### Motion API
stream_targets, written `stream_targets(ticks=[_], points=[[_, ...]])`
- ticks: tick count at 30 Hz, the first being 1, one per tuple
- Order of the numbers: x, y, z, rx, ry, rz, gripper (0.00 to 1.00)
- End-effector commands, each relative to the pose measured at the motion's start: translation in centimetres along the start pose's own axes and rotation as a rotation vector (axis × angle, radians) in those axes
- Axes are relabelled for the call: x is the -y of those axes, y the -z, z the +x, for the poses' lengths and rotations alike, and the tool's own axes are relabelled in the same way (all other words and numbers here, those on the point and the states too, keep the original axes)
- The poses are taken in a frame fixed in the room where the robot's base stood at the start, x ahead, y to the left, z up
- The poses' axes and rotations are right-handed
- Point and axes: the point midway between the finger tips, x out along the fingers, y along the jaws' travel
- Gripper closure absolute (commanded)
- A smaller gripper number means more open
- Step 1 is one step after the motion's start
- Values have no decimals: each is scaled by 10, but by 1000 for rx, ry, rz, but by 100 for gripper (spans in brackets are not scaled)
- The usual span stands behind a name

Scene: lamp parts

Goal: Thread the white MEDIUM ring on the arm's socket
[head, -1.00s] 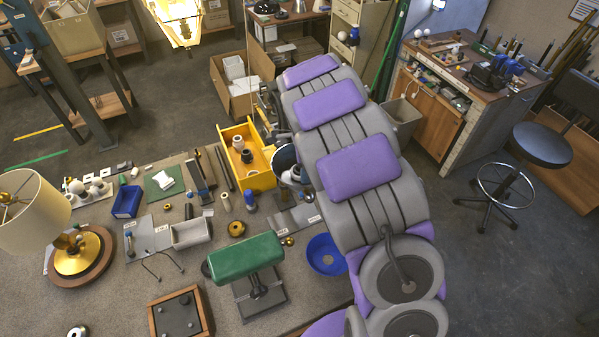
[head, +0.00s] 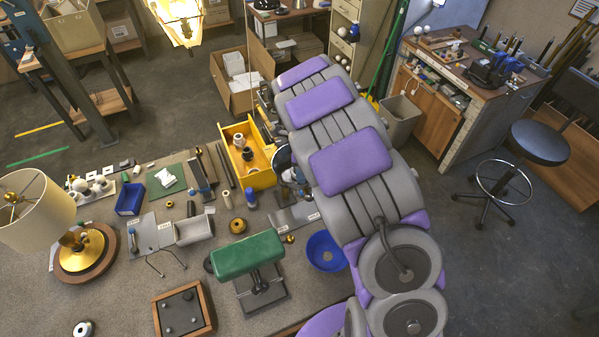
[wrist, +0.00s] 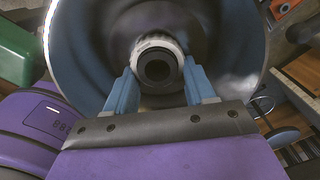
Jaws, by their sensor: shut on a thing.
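In the wrist view the blue fingers of my gripper (wrist: 160,74) are shut on a round part with a white ring (wrist: 156,42) at its far rim. A dark round piece with a hollow centre (wrist: 157,70) faces the camera between the fingers. Behind it is a wide, shiny, bowl-like shade (wrist: 85,45) with a blue-grey rim. I cannot tell whether the white ring sits around the socket or only in front of it. In the head view my arm hides the gripper; part of the shade (head: 283,158) shows left of my arm.
A yellow bin (head: 262,180) holding dark and white parts stands left of my arm. A green padded stand (head: 247,254), a blue bowl (head: 325,252) and a grey tray (head: 194,230) are on the bench. A table lamp (head: 36,208) stands at the far left.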

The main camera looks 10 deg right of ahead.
Motion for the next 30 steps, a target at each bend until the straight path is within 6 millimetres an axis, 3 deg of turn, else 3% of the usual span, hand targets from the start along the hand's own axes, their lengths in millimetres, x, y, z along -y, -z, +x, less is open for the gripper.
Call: stream_targets(ticks=[18, 30], points=[[-6, 0, 1, -2, -2, 404, 88], [-6, 0, 2, -1, 0, 442, 88]])
